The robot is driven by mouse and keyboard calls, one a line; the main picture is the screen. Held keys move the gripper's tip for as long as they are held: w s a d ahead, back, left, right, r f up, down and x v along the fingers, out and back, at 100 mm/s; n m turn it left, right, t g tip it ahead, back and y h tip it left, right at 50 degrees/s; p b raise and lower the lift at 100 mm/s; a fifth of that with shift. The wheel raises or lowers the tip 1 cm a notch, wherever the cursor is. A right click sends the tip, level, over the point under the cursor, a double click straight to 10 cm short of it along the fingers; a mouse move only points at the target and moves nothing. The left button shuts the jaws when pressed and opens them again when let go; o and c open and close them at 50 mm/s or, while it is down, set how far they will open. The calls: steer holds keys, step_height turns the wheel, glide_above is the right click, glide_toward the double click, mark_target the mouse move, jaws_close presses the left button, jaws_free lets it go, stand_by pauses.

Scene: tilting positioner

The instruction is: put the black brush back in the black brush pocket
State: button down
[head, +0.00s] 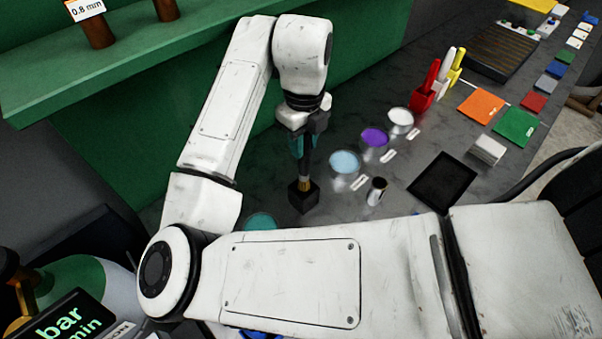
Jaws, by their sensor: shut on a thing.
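My gripper (302,148), with teal fingers, points down and is shut on the black brush (307,165) by its handle. The brush is roughly upright, with its brass-coloured ferrule lowest. Below it the black brush pocket (303,201), a small dark box, stands on the dark grey bench. The ferrule overlaps the pocket's top opening in the head view. The bristles are hidden, and I cannot tell how deep the brush sits in the pocket.
Bowls of light blue (345,163), purple (374,138) and white (400,117) stand to the right, with a small can (377,191) nearby. A teal bowl (260,221) is partly behind my arm. Red (424,95), white and yellow brushes stand further back. A black square (443,183) lies right.

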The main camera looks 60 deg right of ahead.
mark_target(303, 163)
step_height(303, 163, down, 8)
steer(key=b, duration=0.4)
steer(key=shift+r, duration=0.2)
steer(key=c, duration=0.9)
jaws_free()
steer(key=shift+o, duration=0.2)
steer(key=shift+r, duration=0.1)
steer(key=shift+r, duration=0.1)
step_height(303, 163, up, 12)
steer(key=p, duration=0.4)
